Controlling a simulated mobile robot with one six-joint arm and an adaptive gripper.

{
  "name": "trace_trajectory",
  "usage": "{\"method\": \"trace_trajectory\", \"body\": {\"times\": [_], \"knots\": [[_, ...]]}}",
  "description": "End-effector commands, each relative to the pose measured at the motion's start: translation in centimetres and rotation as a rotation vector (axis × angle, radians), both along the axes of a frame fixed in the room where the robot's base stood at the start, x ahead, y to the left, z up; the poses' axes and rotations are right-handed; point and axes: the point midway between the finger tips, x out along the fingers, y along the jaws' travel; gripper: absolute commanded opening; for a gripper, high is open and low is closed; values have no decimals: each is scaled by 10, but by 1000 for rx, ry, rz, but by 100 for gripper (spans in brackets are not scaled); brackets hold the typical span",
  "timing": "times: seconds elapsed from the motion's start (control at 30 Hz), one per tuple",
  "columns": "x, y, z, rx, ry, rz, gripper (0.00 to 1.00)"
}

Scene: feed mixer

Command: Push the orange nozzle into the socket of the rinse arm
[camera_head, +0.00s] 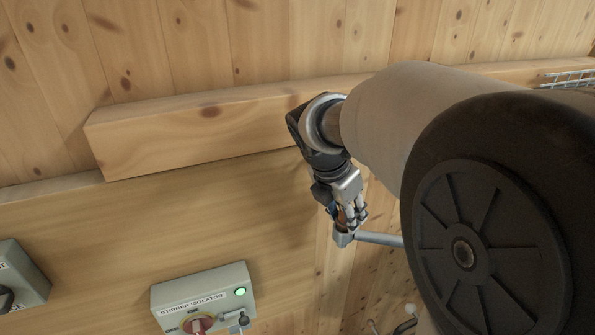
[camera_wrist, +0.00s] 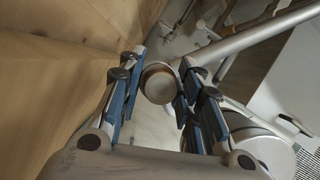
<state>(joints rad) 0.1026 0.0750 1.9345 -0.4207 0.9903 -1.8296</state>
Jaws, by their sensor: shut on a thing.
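My gripper (camera_head: 350,213) points down near the middle of the head view, shut on a small piece with a trace of orange (camera_head: 341,216), which I take as the nozzle. The fingers hide most of it. Right below is the socket (camera_head: 342,238) at the left end of the rinse arm (camera_head: 380,239), a grey rod running right. In the wrist view a round, pale end face (camera_wrist: 159,84) shows between the blue-padded fingers of my gripper (camera_wrist: 161,66). The rinse arm (camera_wrist: 240,40) runs from there to the upper right. I cannot tell how deep the nozzle sits in the socket.
A wooden beam (camera_head: 200,132) runs along the plank wall behind my gripper. A grey stirrer isolator box (camera_head: 235,276) with a green light stands below left, and another grey box (camera_head: 22,270) at the far left. My own arm covers the right side of the head view.

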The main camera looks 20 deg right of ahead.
Motion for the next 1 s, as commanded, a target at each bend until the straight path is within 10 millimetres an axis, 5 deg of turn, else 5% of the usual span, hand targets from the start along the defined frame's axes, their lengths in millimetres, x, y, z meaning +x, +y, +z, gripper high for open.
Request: {"method": "trace_trajectory", "body": {"times": [0.13,0.17,0.5,0.83,1.0], "knots": [[0,0,-4,0,0,0,7],[0,0,-4,0,0,0,33],[0,0,-4,0,0,0,55],[0,0,-2,0,-1,0,56],[-1,7,15,-1,-5,3,56]]}}
